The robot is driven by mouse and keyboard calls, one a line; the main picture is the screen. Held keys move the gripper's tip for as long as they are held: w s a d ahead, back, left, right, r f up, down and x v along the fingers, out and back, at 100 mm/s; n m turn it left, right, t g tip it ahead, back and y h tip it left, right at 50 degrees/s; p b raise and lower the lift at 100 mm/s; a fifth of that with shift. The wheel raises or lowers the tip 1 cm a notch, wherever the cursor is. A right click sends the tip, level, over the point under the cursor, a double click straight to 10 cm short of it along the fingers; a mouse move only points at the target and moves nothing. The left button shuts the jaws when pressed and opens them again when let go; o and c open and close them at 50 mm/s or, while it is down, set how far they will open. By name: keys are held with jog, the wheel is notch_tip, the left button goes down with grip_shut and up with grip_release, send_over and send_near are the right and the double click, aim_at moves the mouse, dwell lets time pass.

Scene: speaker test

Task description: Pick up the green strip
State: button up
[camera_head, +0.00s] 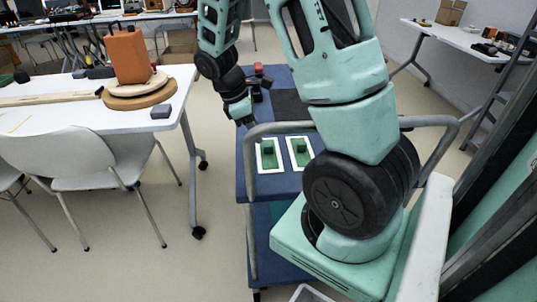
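Two white-framed rectangular pieces lie side by side on the blue cart's top. The left one (260,165) and the right one (301,161) each have a green inside with a darker green raised part. I cannot tell for sure which green part is the strip. My gripper (246,122) points down over the left side of the cart, behind and to the left of the white frames, apart from them. Its fingers are small and dark here, so I cannot tell whether they are open or shut. I see nothing clearly held.
The blue cart (288,187) has grey rails. Small red and black objects (258,69) stand at its back. At left, a white table (85,118) holds an orange block (128,56) on a round wooden board. A white chair (75,155) stands before it.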

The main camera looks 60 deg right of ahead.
aim_at(268, 146)
jog(key=shift+s+b+x, duration=0.15)
jog(key=shift+b+x, duration=0.15)
jog(key=shift+x, duration=1.2)
jog(key=shift+s+b+x, duration=0.2)
jog(key=shift+b+x, duration=0.05)
jog(key=shift+x, duration=1.25)
jog(key=shift+d+r, duration=0.15)
jog(key=shift+r, duration=0.05)
grip_shut()
